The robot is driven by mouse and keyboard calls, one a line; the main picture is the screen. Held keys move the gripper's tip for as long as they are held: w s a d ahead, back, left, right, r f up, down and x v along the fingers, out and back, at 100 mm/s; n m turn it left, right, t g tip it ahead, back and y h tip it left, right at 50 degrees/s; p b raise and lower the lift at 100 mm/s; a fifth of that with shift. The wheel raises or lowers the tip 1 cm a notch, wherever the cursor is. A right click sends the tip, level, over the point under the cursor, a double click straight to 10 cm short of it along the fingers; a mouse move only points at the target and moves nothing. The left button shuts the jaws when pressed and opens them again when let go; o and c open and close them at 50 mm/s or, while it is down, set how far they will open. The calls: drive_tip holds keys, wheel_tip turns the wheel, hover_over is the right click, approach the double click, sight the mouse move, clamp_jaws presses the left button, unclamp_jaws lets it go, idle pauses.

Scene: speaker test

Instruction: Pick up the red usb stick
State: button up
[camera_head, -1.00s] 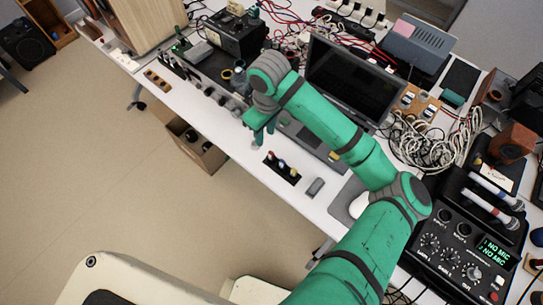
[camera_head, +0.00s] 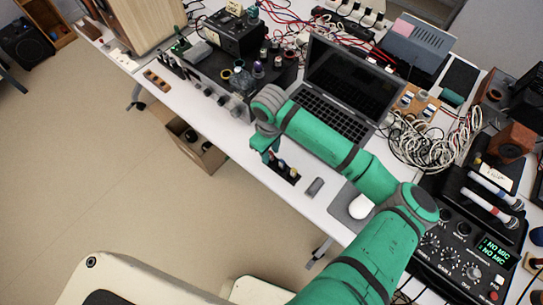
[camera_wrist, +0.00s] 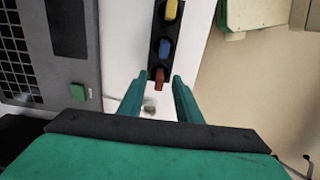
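The red usb stick (camera_wrist: 160,77) stands at the near end of a black holder (camera_wrist: 154,52) in the wrist view, in line with a blue stick (camera_wrist: 166,48) and a yellow stick (camera_wrist: 171,11). My gripper (camera_wrist: 160,82) is open, with its two green fingers apart and their tips on either side of the red stick. I cannot tell whether they touch it. In the head view my gripper (camera_head: 267,153) is just above the left end of the holder (camera_head: 290,178) and largely hides the red stick.
An open laptop (camera_head: 335,116) lies behind the holder. The table's front edge is close.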

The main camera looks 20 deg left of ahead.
drive_tip(key=shift+f, duration=0.5)
drive_tip(key=shift+d, duration=0.1)
clamp_jaws()
drive_tip(key=shift+r, duration=0.1)
drive_tip(key=shift+w+r, duration=0.1)
drive_tip(key=shift+r, duration=0.45)
drive_tip(key=s+a+r, duration=0.2)
drive_tip(key=s+r, duration=0.9)
drive_tip(key=s, duration=0.3)
drive_tip(key=shift+r, duration=0.35)
